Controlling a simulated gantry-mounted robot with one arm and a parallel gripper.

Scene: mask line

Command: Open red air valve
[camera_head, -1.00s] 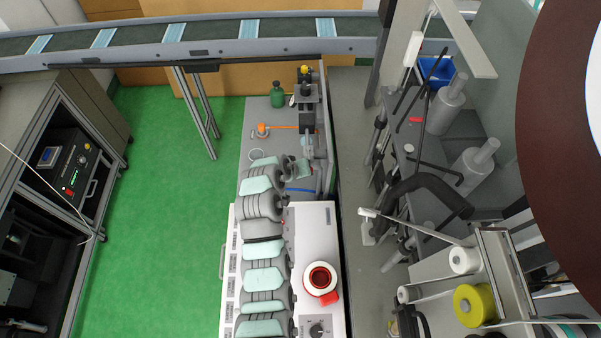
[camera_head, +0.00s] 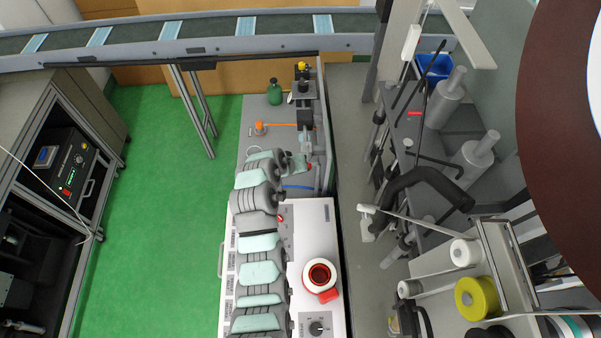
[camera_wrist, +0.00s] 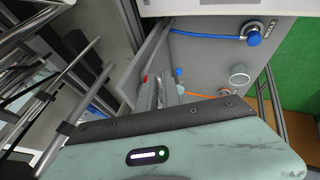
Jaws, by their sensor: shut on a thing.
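The red air valve (camera_wrist: 145,78) shows as a small red piece at the fingertips in the wrist view, beside the grey panel wall. A bit of red also shows at the end of my arm in the head view (camera_head: 309,166). My gripper (camera_wrist: 158,92) has its narrow metal fingers close together at the red piece and is shut on it. The fingers partly hide the valve, so its handle angle cannot be told. In the head view my gripper (camera_head: 301,163) is small and mostly hidden by its own mint and grey housing.
A blue hose with a blue knob (camera_wrist: 253,38) and a clear cup (camera_wrist: 239,75) lie right of the fingers. An orange hose (camera_wrist: 205,95) runs just beyond the gripper. A green bottle (camera_head: 274,93) stands at the back of the bench. Rails and tubes crowd the left of the wrist view.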

